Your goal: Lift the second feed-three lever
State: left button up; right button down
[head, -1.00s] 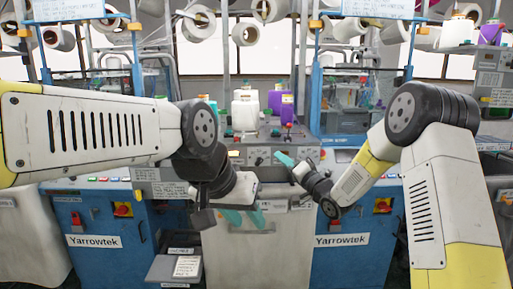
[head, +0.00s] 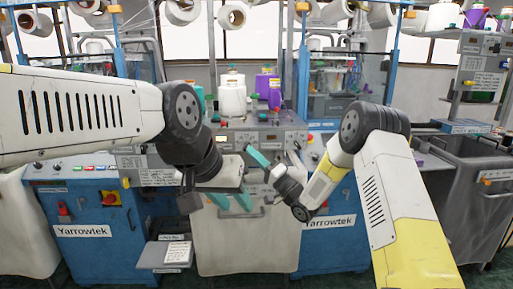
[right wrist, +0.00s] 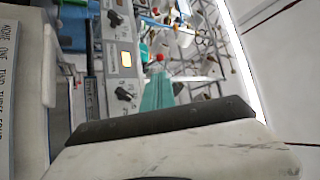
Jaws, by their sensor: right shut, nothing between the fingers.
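The grey control panel (head: 232,138) between the two blue machines carries small levers and black knobs. A small red-topped lever (right wrist: 160,57) shows just beyond my right fingertips in the right wrist view; I cannot tell whether they touch, nor read which lever it is. My right gripper (head: 254,152) is shut and empty, its teal fingers pointing up and left at the panel front. The fingers also show in the right wrist view (right wrist: 157,90). My left gripper (head: 232,203) is open and empty, low in front of the pale bin, fingers down.
White and purple bottles or cones (head: 232,97) stand behind the panel. Blue Yarrowtek machines (head: 85,215) flank it. A pale bin (head: 245,245) stands below. A small grey stand (head: 166,253) holds a paper. A grey cart (head: 465,190) is at the right.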

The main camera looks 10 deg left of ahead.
aim_at(225, 125)
jog(key=x, duration=1.2)
jog(key=shift+w+a, duration=0.1)
jog(key=shift+r, duration=0.15)
